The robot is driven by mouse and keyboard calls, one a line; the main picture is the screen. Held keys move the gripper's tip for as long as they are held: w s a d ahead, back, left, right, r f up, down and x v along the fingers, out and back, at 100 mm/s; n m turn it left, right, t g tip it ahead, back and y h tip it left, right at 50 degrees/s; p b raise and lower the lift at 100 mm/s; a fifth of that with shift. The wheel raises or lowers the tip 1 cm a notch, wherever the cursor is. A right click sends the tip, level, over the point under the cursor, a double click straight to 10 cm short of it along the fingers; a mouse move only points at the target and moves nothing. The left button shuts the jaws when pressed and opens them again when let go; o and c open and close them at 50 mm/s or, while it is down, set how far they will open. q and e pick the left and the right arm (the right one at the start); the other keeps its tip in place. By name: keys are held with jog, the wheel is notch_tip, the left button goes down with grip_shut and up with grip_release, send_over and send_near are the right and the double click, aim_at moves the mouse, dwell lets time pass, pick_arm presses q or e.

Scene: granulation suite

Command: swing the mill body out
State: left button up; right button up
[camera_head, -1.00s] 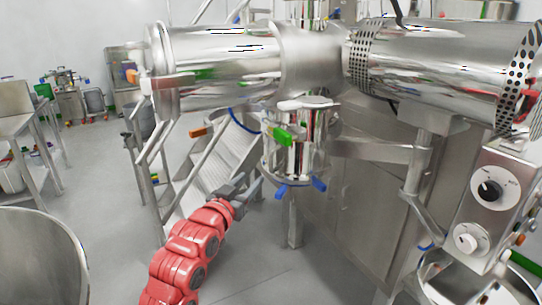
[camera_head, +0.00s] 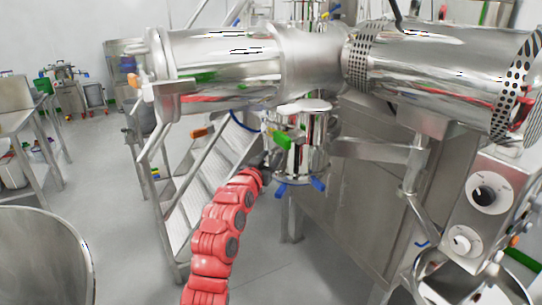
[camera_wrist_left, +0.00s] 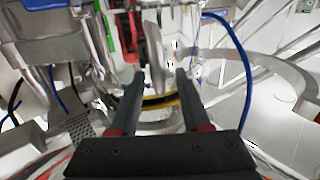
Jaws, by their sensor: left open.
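The mill body (camera_head: 300,150) is a shiny steel cylinder hanging upright below the horizontal steel housing (camera_head: 220,70). It has a green handle (camera_head: 282,141) and blue levers (camera_head: 318,184) at its lower rim. My left gripper (camera_head: 266,174) is at the lower left side of the mill body, small and partly hidden behind my red arm. In the left wrist view its two black fingers (camera_wrist_left: 160,76) are open and apart. A narrow upright metal piece (camera_wrist_left: 155,65) shows between or just beyond the fingertips; I cannot tell whether they touch it. My right gripper is not in view.
Metal steps with a handrail (camera_head: 205,185) stand behind my left arm. A control box with knobs (camera_head: 482,205) is at the right. A large steel bowl (camera_head: 45,255) is at the lower left. A blue hose (camera_wrist_left: 243,75) curves right of the fingers. Floor at the left is open.

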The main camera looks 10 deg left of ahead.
pick_arm(q)
jog(key=shift+w, duration=0.15)
grip_shut()
jog(key=shift+r, duration=0.1)
dwell(1.4)
